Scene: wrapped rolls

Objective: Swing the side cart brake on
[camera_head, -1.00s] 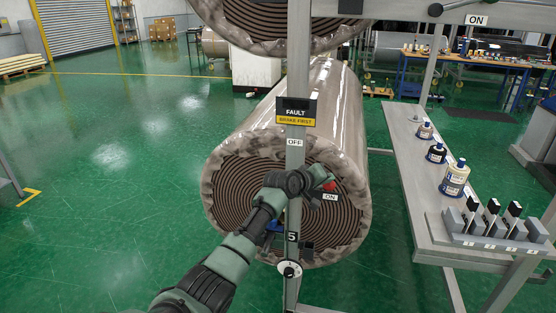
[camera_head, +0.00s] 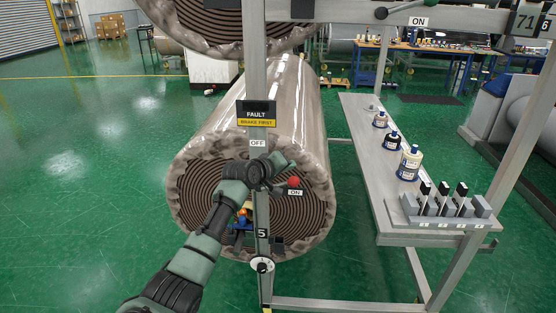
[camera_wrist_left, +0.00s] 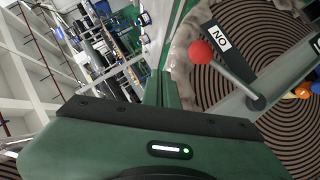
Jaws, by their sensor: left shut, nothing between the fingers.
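The brake lever has a red knob (camera_head: 294,182) and sits on the upright grey post, right beside the ON plate (camera_head: 295,193). The OFF plate (camera_head: 258,143) is higher on the post. The wrist view shows the red knob (camera_wrist_left: 201,52), the grey lever arm and its dark pivot (camera_wrist_left: 257,103), with the knob next to the ON plate (camera_wrist_left: 221,40). My left gripper (camera_head: 286,165) is shut and empty, just above the knob in the head view. It hides part of the post and the lever's pivot side there. My right gripper is not in view.
A FAULT / BRAKE FIRST sign (camera_head: 257,114) is on the post. A side shelf (camera_head: 365,140) holds bottles and a block of black-topped switches.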

